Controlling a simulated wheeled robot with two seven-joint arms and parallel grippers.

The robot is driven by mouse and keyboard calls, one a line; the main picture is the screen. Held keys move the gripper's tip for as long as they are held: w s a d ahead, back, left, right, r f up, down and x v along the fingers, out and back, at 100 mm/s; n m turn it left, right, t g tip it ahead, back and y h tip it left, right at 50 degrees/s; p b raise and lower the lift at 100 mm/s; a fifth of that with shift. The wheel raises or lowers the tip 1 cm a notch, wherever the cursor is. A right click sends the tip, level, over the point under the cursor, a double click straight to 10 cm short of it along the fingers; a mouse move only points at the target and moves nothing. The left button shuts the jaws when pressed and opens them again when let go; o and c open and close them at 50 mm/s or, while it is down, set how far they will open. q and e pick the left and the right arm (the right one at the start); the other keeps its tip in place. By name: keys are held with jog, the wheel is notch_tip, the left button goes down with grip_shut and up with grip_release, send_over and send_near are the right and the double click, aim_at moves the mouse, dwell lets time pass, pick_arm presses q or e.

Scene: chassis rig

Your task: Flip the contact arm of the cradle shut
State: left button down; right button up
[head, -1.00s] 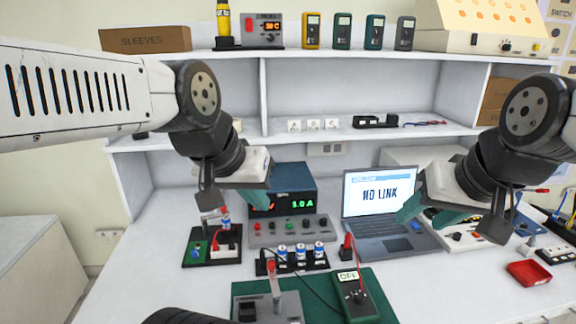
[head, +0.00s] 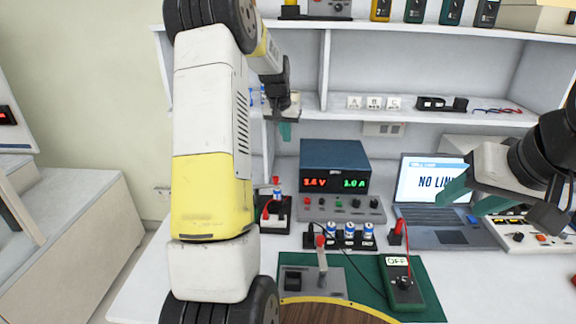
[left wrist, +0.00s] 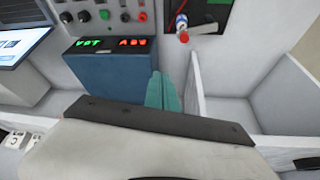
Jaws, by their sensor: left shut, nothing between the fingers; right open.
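The cradle looks to be the grey block (head: 337,282) with a dark recess, on the green mat at the front of the bench. Its contact arm (head: 322,262) stands up from the block, with a red knob at its top. My left gripper (head: 285,131) is shut and empty, high up left of the blue power supply and well away from the cradle. Its teal fingers (left wrist: 162,92) are together in the left wrist view, where the cradle does not show. My right gripper (head: 472,198) is open and empty, in front of the laptop.
A multimeter (head: 405,292) lies on the mat right of the cradle, with leads nearby. A row of cells (head: 350,238) stands behind it. The power supply (head: 335,168) and laptop (head: 440,235) are farther back. A small dark board (head: 275,222) is beside my left arm.

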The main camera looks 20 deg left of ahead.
pick_arm(q)
jog(key=w+a+f, duration=0.1)
jog(key=a+f, duration=0.1)
jog(key=f, duration=0.6)
jog(key=w+a+f, duration=0.2)
jog(key=f, duration=0.7)
jog(key=shift+w+a, duration=0.2)
jog(key=shift+a, duration=0.2)
